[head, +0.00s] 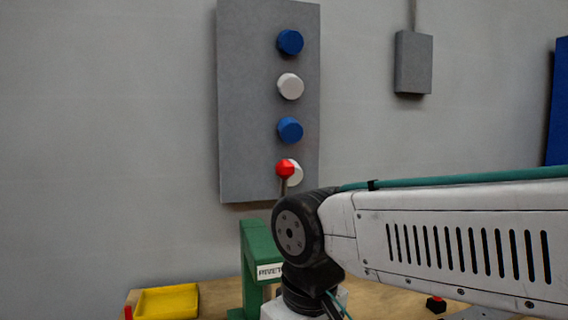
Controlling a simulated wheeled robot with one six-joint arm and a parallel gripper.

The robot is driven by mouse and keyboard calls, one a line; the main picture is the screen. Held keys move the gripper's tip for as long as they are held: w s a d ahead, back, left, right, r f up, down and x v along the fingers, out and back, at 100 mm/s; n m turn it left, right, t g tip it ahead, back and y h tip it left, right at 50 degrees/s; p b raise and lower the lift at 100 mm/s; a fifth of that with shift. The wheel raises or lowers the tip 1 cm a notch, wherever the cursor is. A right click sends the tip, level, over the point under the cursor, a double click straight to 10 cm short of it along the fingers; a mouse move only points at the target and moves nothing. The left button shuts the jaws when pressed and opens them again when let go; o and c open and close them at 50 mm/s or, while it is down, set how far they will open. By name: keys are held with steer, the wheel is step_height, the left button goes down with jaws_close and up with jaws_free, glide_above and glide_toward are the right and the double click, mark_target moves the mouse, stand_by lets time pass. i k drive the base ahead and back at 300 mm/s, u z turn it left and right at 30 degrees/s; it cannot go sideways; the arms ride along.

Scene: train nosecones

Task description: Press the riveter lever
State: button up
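The riveter (252,262) is a green frame with a white label that reads in part "RIVET". It stands on the wooden table, partly hidden behind my arm. Its lever ends in a red knob (285,169) on a thin dark rod that points upward. The knob overlaps a white button on the wall panel in this view. My arm reaches in from the right, and its black wrist joint is just right of the riveter and below the knob. My gripper is out of view or hidden below the wrist, so its fingers cannot be seen.
A grey wall panel (240,100) carries blue and white round buttons behind the lever. A yellow tray (168,302) sits on the table (222,292) at the left. A small black box with a red top (436,304) is at the lower right. A grey box (413,62) hangs on the wall.

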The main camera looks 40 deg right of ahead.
mark_target(285, 169)
steer(key=z, duration=1.1)
steer(key=k, duration=0.75)
steer(key=u, duration=0.9)
steer(key=i, duration=0.5)
